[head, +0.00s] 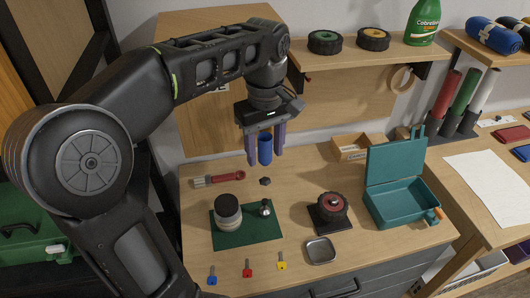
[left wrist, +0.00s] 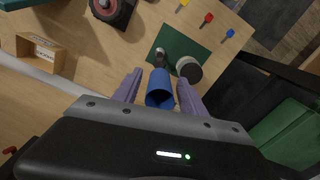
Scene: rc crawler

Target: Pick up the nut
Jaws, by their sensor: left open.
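A small dark nut (head: 265,181) lies on the wooden bench, behind the green mat. In the left wrist view, a dark shape that seems to be the nut (left wrist: 160,63) shows just past a blue cylinder. My left gripper (head: 265,159) is open, pointing down above the back of the bench, behind the nut. The blue cylinder (head: 265,148) shows between its purple fingers. In the left wrist view, the cylinder (left wrist: 160,89) has a gap to each finger of my gripper (left wrist: 158,84). I cannot tell whether it stands on the bench. My right gripper is not in view.
A red-handled tool (head: 222,178) lies left of the nut. The green mat (head: 247,235) bears a round jar (head: 228,211) and a small metal part (head: 266,208). A wheel (head: 331,207) and an open teal box (head: 400,200) stand to the right. Keys lie in front.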

